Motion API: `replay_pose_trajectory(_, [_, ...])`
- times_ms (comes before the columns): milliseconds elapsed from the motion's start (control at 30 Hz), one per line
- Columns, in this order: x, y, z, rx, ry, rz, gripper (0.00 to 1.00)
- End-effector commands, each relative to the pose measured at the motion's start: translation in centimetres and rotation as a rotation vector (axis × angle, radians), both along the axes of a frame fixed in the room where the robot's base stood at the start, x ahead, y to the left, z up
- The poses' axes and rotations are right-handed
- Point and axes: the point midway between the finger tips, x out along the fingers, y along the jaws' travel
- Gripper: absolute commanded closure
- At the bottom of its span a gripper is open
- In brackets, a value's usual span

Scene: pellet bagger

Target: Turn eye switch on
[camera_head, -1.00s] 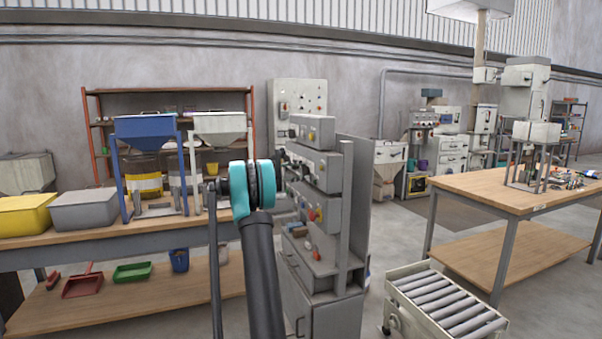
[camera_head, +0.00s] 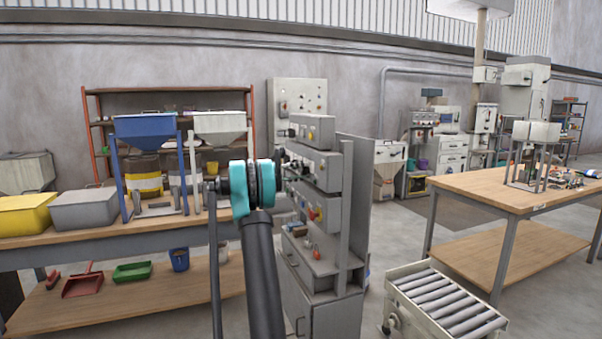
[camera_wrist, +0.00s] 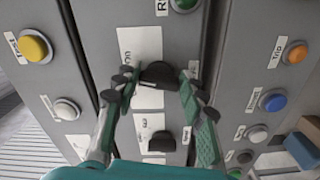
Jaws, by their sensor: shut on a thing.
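In the wrist view, my gripper (camera_wrist: 153,92) has its two teal-and-grey fingers on either side of a black rotary switch knob (camera_wrist: 159,73) on a grey panel. It is shut on this knob. A white label plate with small lettering, partly covered by the fingers, lies behind the knob; I cannot read enough to name the switch. A second black knob (camera_wrist: 161,142) sits below it, between the fingers, untouched. In the head view the grey control cabinet (camera_head: 318,169) stands beyond my arm, and my gripper is hidden there.
Close by on the panel are a yellow button (camera_wrist: 35,47), a white button (camera_wrist: 66,109), a green button (camera_wrist: 184,4), a blue button (camera_wrist: 273,101) and an orange button (camera_wrist: 296,53). A roller conveyor (camera_head: 445,305) and a wooden table (camera_head: 480,190) stand to the right.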

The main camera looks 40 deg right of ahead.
Motion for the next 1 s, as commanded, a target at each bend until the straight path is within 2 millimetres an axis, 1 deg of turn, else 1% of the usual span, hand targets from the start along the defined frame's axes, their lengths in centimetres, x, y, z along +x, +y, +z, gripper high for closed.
replay_pose_trajectory(200, [0.02,0.07,-0.21,-0.032,-0.144,-0.001,0.88])
replay_pose_trajectory(400, [0.03,0.07,-0.25,-0.052,-0.228,-0.001,0.88])
replay_pose_trajectory(667, [0.04,0.07,-0.28,-0.063,-0.274,-0.001,0.88])
replay_pose_trajectory(1000, [0.04,0.08,-0.30,-0.063,-0.278,-0.002,0.88])
